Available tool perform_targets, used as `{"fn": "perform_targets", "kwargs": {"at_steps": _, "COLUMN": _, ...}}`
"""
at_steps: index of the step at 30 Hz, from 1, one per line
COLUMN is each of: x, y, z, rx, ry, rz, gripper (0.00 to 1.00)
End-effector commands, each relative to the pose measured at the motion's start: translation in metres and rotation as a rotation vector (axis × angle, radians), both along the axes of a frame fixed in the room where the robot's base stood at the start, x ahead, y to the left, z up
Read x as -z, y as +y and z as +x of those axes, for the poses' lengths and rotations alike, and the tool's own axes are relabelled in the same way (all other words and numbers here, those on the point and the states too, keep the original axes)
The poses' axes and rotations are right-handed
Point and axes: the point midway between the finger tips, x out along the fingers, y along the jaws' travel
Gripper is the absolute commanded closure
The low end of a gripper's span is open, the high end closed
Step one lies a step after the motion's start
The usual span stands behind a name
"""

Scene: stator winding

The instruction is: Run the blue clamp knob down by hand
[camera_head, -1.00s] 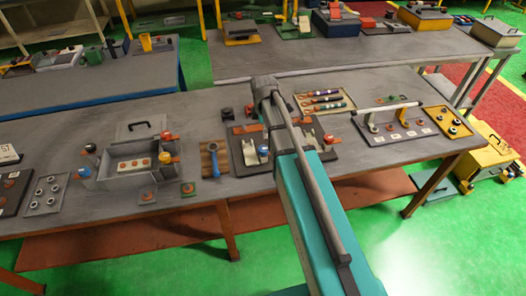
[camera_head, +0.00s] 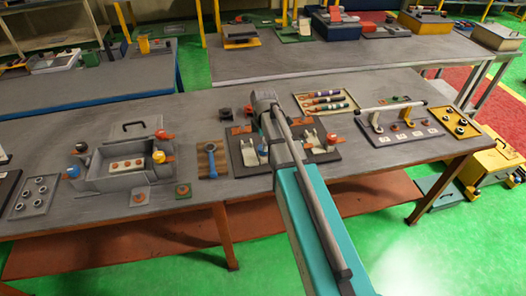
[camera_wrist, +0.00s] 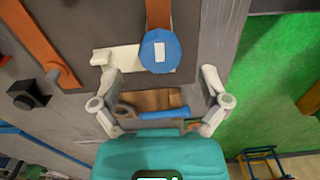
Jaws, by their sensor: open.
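The blue clamp knob (camera_wrist: 160,50) shows in the wrist view as a faceted blue head with a white patch. It sits at the end of an orange-brown strap (camera_wrist: 158,12) over a pale block (camera_wrist: 122,60) on a dark plate (camera_wrist: 100,22). My gripper (camera_wrist: 161,80) is open, its two pale fingers apart. In the picture, the knob lies just above and between the fingertips, with no visible contact. In the head view, a blue knob (camera_head: 262,150) shows left of my arm, which hides part of the fixture plate (camera_head: 240,170); my fingers cannot be made out there.
A blue-handled tool (camera_head: 211,160) lies on a brown board left of the fixture and also shows between my fingers in the wrist view (camera_wrist: 160,113). A grey box (camera_head: 110,183) stands further left. A rack with a white bar (camera_head: 394,106) and a pen tray (camera_head: 325,102) are right.

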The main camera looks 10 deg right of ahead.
Motion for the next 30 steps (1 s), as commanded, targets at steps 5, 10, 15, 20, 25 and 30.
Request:
{"fn": "perform_targets", "kwargs": {"at_steps": 5, "x": 0.017, "y": 0.0, "z": 0.0, "rx": 0.0, "ry": 0.0, "rz": 0.0, "gripper": 0.05}}
{"fn": "perform_targets", "kwargs": {"at_steps": 10, "x": 0.025, "y": 0.0, "z": 0.0, "rx": 0.0, "ry": 0.0, "rz": 0.0, "gripper": 0.05}}
{"fn": "perform_targets", "kwargs": {"at_steps": 15, "x": 0.029, "y": 0.0, "z": 0.0, "rx": 0.0, "ry": 0.0, "rz": 0.0, "gripper": 0.05}}
{"fn": "perform_targets", "kwargs": {"at_steps": 20, "x": 0.029, "y": 0.0, "z": 0.0, "rx": -0.001, "ry": 0.0, "rz": 0.0, "gripper": 0.05}}
{"fn": "perform_targets", "kwargs": {"at_steps": 25, "x": 0.029, "y": 0.0, "z": 0.0, "rx": -0.001, "ry": 0.0, "rz": 0.0, "gripper": 0.05}}
{"fn": "perform_targets", "kwargs": {"at_steps": 30, "x": 0.029, "y": 0.0, "z": 0.0, "rx": -0.001, "ry": 0.0, "rz": 0.0, "gripper": 0.31}}
